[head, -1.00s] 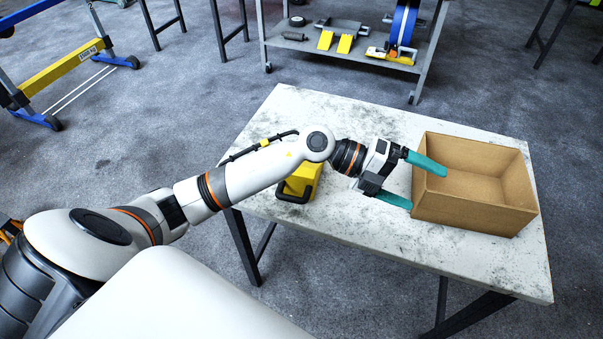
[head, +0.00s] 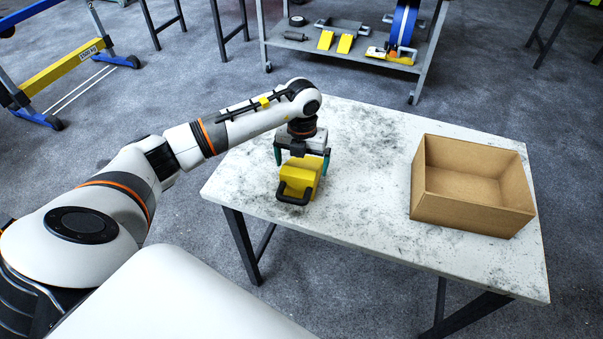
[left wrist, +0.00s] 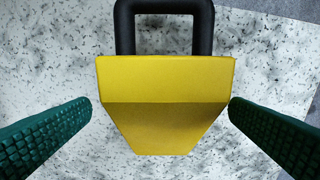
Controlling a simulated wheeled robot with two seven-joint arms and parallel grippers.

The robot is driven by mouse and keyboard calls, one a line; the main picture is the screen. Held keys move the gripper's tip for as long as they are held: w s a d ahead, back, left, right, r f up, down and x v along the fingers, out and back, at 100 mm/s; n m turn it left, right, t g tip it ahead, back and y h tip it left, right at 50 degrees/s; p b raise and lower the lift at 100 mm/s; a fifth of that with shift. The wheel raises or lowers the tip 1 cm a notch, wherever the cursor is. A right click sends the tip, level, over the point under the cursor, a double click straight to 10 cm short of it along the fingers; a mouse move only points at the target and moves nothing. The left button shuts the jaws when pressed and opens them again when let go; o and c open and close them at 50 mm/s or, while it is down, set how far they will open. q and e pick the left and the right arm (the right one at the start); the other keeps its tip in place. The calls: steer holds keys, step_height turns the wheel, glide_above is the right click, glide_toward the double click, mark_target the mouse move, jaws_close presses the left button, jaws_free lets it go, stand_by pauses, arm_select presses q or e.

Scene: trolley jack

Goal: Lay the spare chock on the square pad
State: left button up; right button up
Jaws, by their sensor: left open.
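The yellow chock (head: 301,177) with a black handle stands on the left part of the table in the head view. In the left wrist view the chock (left wrist: 167,90) fills the middle, with its handle toward the top. My left gripper (head: 302,158) is above the chock, pointing down. Its two green fingers are open, one on each side of the chock, with a gap on both sides in the left wrist view. I see no square pad in these views. My right gripper is not in view.
An open, empty-looking cardboard box (head: 472,187) stands on the right of the worn white table (head: 375,160). The tabletop between box and chock is clear. A grey trolley (head: 345,50) with yellow ramps and a blue wheel stands behind.

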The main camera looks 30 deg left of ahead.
mark_target(302, 166)
arm_select(q)
steer(key=f, duration=0.2)
steer(key=f+p, duration=0.1)
steer(key=w+f, duration=0.1)
steer(key=f, duration=0.1)
steer(key=shift+a+f, duration=0.35)
steer(key=shift+c, duration=0.2)
steer(key=shift+r, duration=0.15)
steer(key=c, duration=1.4)
